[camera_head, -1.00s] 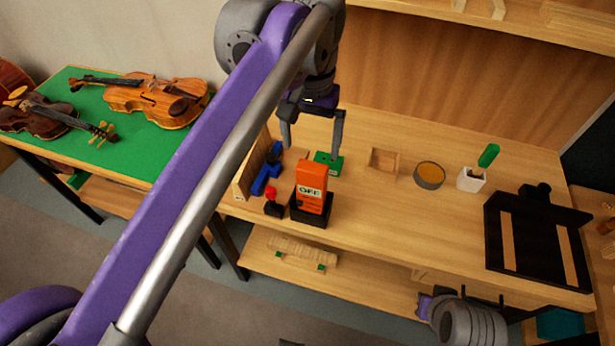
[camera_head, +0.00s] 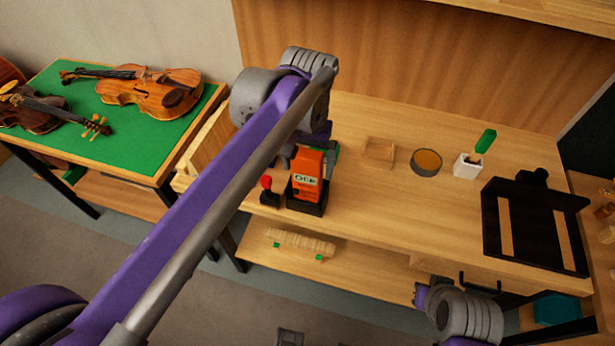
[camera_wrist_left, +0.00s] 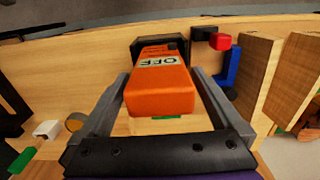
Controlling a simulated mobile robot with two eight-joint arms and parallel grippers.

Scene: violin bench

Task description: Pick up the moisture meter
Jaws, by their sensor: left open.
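The moisture meter (camera_head: 307,172) is an orange block with a pale display reading OFF. It stands upright in a black holder (camera_head: 305,207) near the bench's front edge. My left gripper (camera_wrist_left: 160,76) is open, with one finger on each side of the meter in the left wrist view. The orange body (camera_wrist_left: 160,92) lies between the fingers, and I cannot tell whether either finger touches it. In the head view my left arm hides most of that gripper.
A red-topped item (camera_head: 267,188) stands close left of the holder. A wooden block (camera_head: 380,151), a round tin (camera_head: 426,162) and a white cup (camera_head: 467,166) stand to the right. A black frame (camera_head: 492,225) lies at the far right. The front middle of the bench is clear.

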